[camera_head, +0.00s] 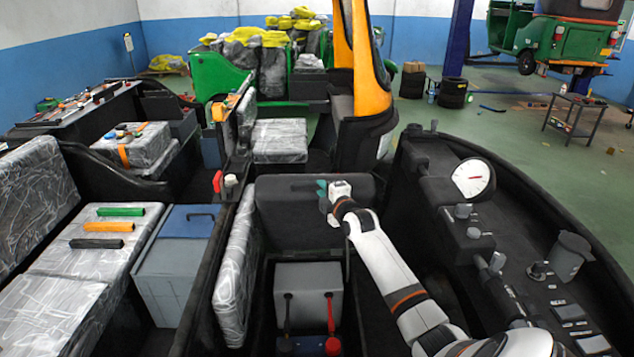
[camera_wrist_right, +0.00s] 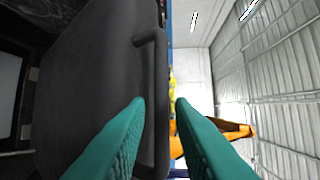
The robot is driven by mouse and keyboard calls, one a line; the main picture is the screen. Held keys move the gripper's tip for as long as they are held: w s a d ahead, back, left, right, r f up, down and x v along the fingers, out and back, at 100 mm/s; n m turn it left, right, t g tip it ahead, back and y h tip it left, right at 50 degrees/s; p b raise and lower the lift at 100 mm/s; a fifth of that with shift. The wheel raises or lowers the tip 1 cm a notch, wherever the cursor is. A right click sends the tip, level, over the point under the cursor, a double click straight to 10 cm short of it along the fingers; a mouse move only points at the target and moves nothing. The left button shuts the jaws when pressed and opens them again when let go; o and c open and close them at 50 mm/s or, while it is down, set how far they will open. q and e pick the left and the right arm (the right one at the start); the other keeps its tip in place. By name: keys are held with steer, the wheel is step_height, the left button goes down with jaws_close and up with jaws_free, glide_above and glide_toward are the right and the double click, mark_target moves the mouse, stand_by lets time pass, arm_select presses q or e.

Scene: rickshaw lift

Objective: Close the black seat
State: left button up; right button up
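The black seat (camera_head: 300,222) stands tipped up at the middle of the head view, behind an open compartment. In the right wrist view the seat (camera_wrist_right: 90,80) fills the left side as a dark panel, with a black handle (camera_wrist_right: 160,95) along its edge. My right gripper (camera_head: 322,190) is at the seat's top edge. In the right wrist view its two teal fingers (camera_wrist_right: 160,103) are apart, and the handle bar shows in the gap between them. Whether they touch it cannot be told. My left gripper is in neither view.
A grey box (camera_head: 308,282) with black and red leads sits in the open compartment below the seat. A plastic-wrapped cushion (camera_head: 236,270) stands to its left. A console with a gauge (camera_head: 472,178) is on the right, beside my right arm.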

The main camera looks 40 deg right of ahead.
steer(key=shift+x, duration=2.15)
steer(key=shift+r, duration=0.1)
jaws_close()
